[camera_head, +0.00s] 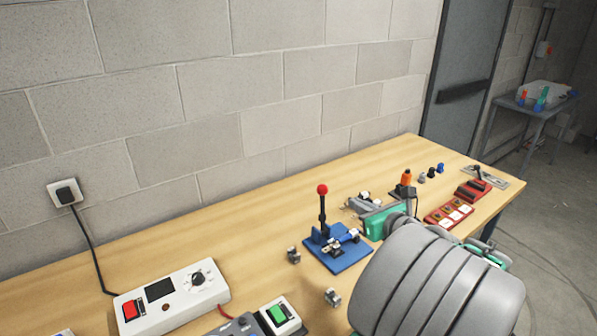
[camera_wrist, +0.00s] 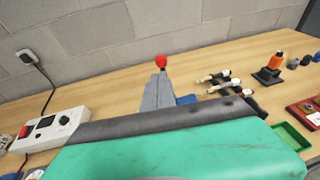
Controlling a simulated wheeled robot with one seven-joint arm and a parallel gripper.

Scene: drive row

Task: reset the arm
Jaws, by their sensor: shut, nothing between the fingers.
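My arm (camera_head: 440,280) fills the lower right of the head view as a large grey ribbed link over the bench's front. My gripper (camera_wrist: 159,76) shows in the wrist view as grey tapered fingers beyond a teal body; it is shut and empty. In that view the fingertips lie in front of a red-knobbed lever (camera_wrist: 161,60), whose base they mostly hide. I cannot tell the gap between them.
A wooden bench (camera_head: 240,235) runs along a block wall. An orange-topped piece (camera_head: 406,178) and a red card tray (camera_head: 448,214) stand farther right. Bare wood lies along the wall.

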